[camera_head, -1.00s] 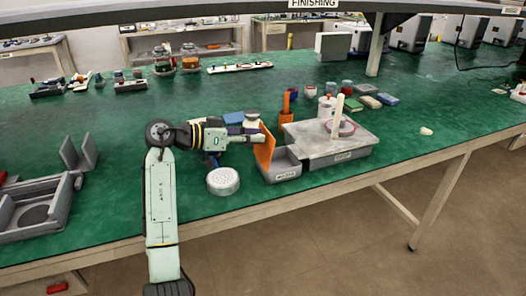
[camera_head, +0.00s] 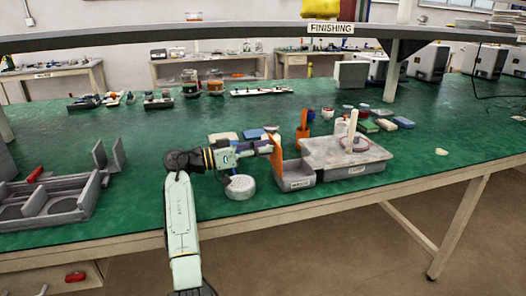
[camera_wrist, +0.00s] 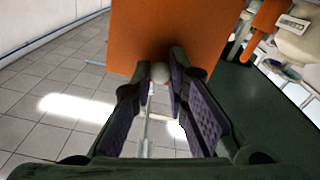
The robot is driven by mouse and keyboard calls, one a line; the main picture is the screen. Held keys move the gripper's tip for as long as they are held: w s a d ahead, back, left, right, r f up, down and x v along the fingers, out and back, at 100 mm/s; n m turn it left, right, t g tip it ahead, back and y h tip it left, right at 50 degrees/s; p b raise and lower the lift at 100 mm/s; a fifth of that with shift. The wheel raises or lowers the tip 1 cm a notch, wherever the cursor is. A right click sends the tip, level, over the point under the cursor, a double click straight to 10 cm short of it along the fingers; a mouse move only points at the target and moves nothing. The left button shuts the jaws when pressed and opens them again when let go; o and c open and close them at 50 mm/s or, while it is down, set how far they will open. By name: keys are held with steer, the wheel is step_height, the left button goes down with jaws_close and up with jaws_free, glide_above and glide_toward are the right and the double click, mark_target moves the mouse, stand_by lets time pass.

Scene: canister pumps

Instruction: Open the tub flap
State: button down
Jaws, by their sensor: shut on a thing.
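The grey tub (camera_head: 297,183) stands at the front of the green bench, left of a larger grey box (camera_head: 362,170). Its orange flap (camera_head: 278,158) stands up steeply at the tub's left side. My gripper (camera_head: 269,151) reaches the flap from the left. In the wrist view the flap (camera_wrist: 165,35) fills the top middle, and a pale round knob (camera_wrist: 160,72) sits in front of it. My gripper (camera_wrist: 160,85) has its two fingers around the knob, shut on it. The exact contact is partly hidden by the fingertips.
A white round perforated piece (camera_head: 240,187) lies below my arm. An orange holder (camera_head: 302,130) stands behind the tub. A white post (camera_head: 352,128) rises from the grey box. A grey fixture (camera_head: 60,200) lies at the far left. Bare green bench lies between it and my arm.

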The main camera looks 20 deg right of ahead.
steer(key=c, duration=1.5)
jaws_free()
steer(key=shift+c, duration=0.2)
steer(key=a, duration=1.2)
steer(key=shift+f, duration=0.35)
steer(key=shift+o, duration=0.4)
